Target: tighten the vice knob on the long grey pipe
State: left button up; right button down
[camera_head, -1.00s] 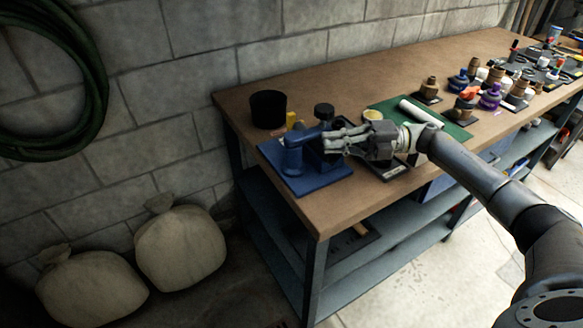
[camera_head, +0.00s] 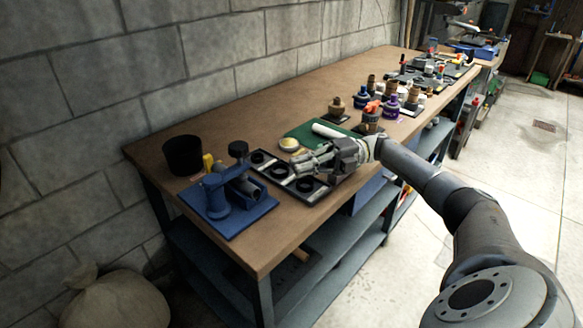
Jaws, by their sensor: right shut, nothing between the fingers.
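The blue vice (camera_head: 214,193) stands on a blue base plate at the left end of the workbench. My left gripper is not in view.
On the brown workbench (camera_head: 262,111) a black pot (camera_head: 183,155) stands behind the vice. A white tube (camera_head: 328,131) lies on a green mat (camera_head: 301,132). Several valves and fittings stand further right. The bench's back middle is clear. A sack (camera_head: 116,301) lies on the floor.

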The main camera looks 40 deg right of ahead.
aim_at(237, 148)
jog(key=k, duration=1)
